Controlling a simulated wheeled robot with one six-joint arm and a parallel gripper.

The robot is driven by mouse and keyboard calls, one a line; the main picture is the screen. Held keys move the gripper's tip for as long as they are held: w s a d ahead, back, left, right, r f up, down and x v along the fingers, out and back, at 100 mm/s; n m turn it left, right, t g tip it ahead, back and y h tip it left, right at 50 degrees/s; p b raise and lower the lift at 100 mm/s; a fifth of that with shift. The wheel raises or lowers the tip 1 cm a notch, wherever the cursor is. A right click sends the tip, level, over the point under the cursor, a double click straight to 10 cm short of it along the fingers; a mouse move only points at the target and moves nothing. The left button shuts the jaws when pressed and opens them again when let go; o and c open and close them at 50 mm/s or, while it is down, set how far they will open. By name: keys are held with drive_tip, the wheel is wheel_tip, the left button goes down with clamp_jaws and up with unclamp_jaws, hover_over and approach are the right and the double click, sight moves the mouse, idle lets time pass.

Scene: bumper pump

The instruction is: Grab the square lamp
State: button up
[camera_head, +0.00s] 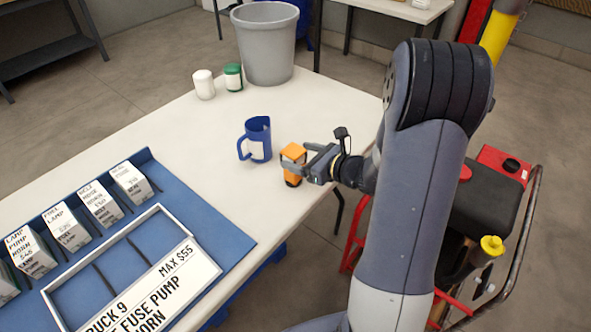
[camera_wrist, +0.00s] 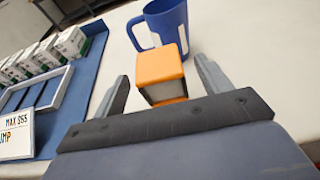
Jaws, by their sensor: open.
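The square lamp (camera_head: 293,155) is a small orange block with a pale side, standing on the white table near its right edge. My gripper (camera_head: 309,159) is at the lamp from the right, low over the table. In the wrist view the lamp (camera_wrist: 160,72) sits between the two open fingers of my gripper (camera_wrist: 160,92). Gaps show on both sides of the lamp, so the fingers do not appear to touch it. The lower part of the lamp is partly hidden by the gripper body in the wrist view.
A blue mug (camera_head: 257,140) stands close behind the lamp, to its left. A white jar (camera_head: 204,85), a green-lidded jar (camera_head: 233,77) and a grey bin (camera_head: 267,50) stand farther back. A blue mat (camera_head: 205,225) holds labelled boxes and a white-framed tray (camera_head: 193,262). Bare table lies between mat and lamp.

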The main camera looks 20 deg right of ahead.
sight(288, 153)
drive_tip(key=x, duration=0.4)
drive_tip(key=shift+w+a+f, duration=0.15)
drive_tip(key=shift+w, duration=0.15)
drive_tip(key=shift+c, duration=0.3)
clamp_jaws()
